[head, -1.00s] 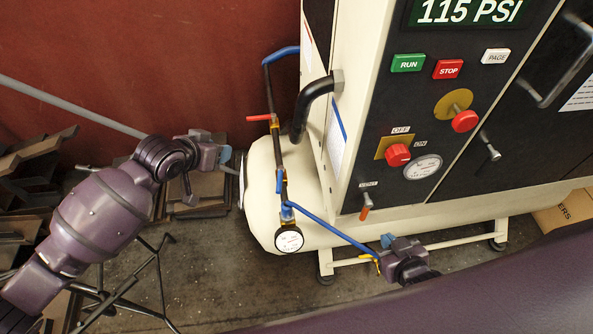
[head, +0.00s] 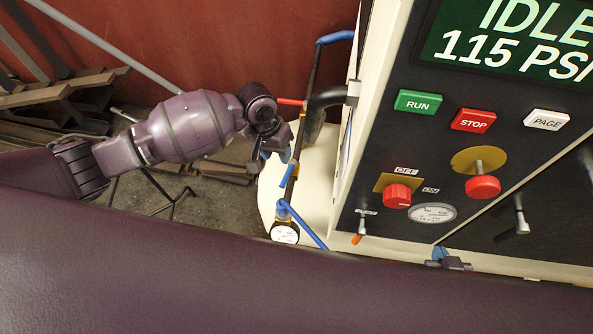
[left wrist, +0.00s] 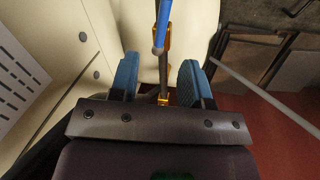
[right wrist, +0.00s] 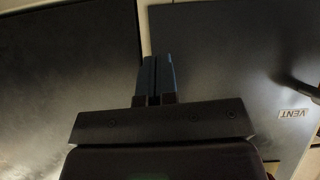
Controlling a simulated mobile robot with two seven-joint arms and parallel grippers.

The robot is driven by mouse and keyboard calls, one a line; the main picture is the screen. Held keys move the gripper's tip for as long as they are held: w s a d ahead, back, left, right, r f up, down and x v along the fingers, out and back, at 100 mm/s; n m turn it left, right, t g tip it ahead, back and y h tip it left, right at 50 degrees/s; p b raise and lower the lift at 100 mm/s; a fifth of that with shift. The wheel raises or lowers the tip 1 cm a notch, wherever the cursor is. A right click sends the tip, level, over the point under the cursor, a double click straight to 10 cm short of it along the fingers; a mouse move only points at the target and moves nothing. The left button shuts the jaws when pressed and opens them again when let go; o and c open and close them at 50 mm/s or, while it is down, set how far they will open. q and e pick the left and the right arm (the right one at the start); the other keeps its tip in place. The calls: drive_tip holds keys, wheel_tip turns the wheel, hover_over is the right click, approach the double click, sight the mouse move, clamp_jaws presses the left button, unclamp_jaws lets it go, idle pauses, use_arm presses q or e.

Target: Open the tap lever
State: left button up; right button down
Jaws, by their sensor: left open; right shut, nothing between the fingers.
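On the pipe (head: 299,150) beside the cream tank there is a red lever (head: 290,101) high up and a blue lever (head: 288,175) lower down. I cannot tell which is the tap lever. My left gripper (head: 274,156) is open beside the pipe, just above the blue lever in the head view. In the left wrist view the pipe with gold fittings (left wrist: 163,100) runs between the open fingers (left wrist: 158,77), and the blue lever (left wrist: 162,28) shows beyond the fingertips. My right gripper (head: 441,254) is shut and empty near the cabinet's lower edge; its closed fingers show in the right wrist view (right wrist: 154,76).
The cabinet's black panel (head: 440,150) stands to the right, with buttons, a red knob (head: 397,194) and a gauge. A thick black pipe (head: 330,97) juts out near the red lever. A round gauge (head: 285,233) sits below. Metal scrap (head: 50,100) lies left.

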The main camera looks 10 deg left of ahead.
sight(284, 179)
use_arm(q)
drive_tip(key=f, duration=0.3)
drive_tip(key=d+f+b, duration=0.1)
drive_tip(key=f, duration=0.3)
drive_tip(key=f+b, duration=0.1)
drive_tip(key=f, duration=0.2)
drive_tip(key=shift+s+d+f, duration=0.2)
drive_tip(key=shift+s, duration=0.2)
drive_tip(key=shift+f, duration=0.1)
use_arm(e)
drive_tip(key=f, duration=0.1)
drive_tip(key=s+f, duration=0.1)
drive_tip(key=shift+a+f, duration=0.3)
drive_tip(key=shift+w, duration=0.1)
